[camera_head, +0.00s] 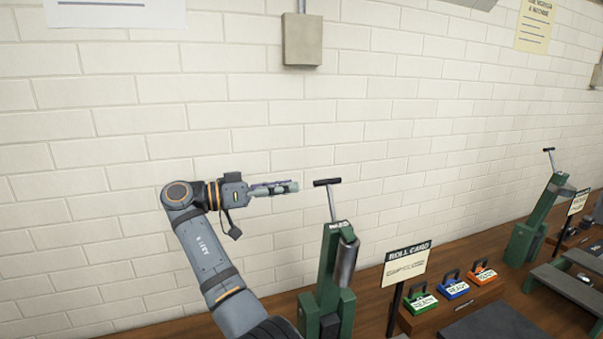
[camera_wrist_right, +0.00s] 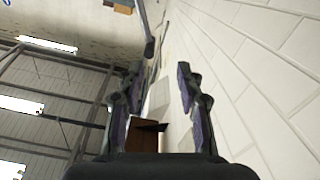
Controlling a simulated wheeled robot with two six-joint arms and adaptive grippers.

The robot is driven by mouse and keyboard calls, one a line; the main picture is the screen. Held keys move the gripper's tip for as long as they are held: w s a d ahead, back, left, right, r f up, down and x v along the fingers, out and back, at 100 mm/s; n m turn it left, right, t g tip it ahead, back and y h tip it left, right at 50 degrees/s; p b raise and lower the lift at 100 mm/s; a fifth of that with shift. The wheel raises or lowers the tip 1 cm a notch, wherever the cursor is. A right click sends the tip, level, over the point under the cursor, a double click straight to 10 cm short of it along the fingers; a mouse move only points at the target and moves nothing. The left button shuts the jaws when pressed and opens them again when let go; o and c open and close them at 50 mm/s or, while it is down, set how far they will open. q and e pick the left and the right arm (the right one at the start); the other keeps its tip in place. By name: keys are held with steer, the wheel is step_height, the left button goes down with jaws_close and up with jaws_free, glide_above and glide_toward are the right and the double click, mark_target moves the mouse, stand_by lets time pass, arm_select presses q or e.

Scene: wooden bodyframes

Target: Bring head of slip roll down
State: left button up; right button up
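The near slip roll is a green upright machine (camera_head: 326,265) on the bench in the head view. A grey roll (camera_head: 346,262) leans at its right side. A small sign sits on its head, and a black T-shaped handle (camera_head: 327,183) rises above it on a thin rod. My right gripper (camera_head: 296,187) points right, level with the handle and a little left of it, apart from it. In the right wrist view the fingers of my right gripper (camera_wrist_right: 160,78) are spread with nothing between them. My left gripper is not in view.
A roll card sign (camera_head: 405,265) and green, blue and orange blocks (camera_head: 453,288) stand right of the machine. A second green machine (camera_head: 533,222) with a T-handle is farther right. A white brick wall (camera_head: 100,200) runs behind the wooden bench.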

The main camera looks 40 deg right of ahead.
mark_target(340, 179)
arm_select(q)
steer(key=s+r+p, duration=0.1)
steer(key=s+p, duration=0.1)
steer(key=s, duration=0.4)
arm_select(e)
steer(key=x, duration=0.3)
steer(key=p+x, duration=0.1)
steer(key=x, duration=0.2)
steer(key=s+p+x, duration=0.1)
steer(key=x, duration=0.2)
steer(key=shift+s+d+r, duration=0.15)
steer(key=shift+r, duration=0.2)
steer(key=shift+s+d+p, duration=0.2)
steer(key=shift+d+p, duration=0.15)
steer(key=shift+s+d, duration=0.1)
steer(key=shift+s, duration=0.05)
steer(key=shift+f, duration=0.15)
steer(key=shift+c, duration=0.2)
steer(key=c, duration=0.7)
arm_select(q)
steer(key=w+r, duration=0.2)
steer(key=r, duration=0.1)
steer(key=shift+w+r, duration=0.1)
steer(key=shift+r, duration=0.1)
arm_select(e)
jaws_close()
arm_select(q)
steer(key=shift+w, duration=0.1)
